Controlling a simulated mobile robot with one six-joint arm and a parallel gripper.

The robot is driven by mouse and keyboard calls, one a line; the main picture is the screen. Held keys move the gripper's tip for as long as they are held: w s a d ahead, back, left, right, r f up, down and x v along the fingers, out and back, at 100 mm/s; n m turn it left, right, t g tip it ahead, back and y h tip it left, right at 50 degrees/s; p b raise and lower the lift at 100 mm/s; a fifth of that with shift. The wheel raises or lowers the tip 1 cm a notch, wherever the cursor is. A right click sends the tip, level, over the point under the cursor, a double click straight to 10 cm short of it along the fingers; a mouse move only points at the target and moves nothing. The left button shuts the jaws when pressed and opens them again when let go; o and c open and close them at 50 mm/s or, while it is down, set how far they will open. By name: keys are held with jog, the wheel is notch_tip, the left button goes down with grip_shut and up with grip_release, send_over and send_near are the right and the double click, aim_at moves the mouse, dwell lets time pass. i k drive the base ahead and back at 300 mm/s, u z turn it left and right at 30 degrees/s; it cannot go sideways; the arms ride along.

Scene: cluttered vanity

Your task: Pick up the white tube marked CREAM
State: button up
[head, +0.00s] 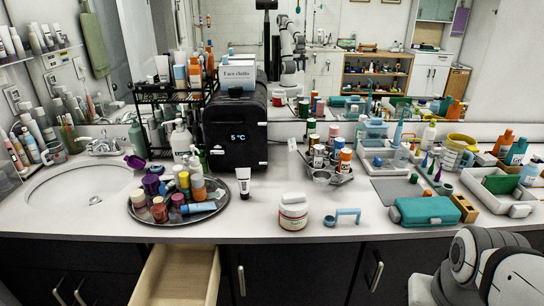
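A small white tube (243,182) with a dark cap stands upright, cap down, on the white counter in the head view. It is just right of the round metal tray and in front of the black mini fridge (234,131). There is dark print on it, too small to read. No other thing touches it that I can see. Part of my arm shows at the lower right, far from the tube. My gripper is outside the picture.
The round tray (146,216) holds several bottles left of the tube. A white jar (293,211) with a red-marked label and a blue measuring scoop (346,215) stand to its right. An open drawer (178,278) juts out below the counter. Bare counter lies before the tube.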

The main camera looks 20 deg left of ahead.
aim_at(243, 175)
jog(key=u, duration=0.65)
jog(key=i, duration=1.1)
jog(key=u, duration=0.65)
jog(key=k, duration=0.9)
jog(key=u, duration=0.2)
jog(key=i, duration=0.9)
jog(key=z, duration=0.1)
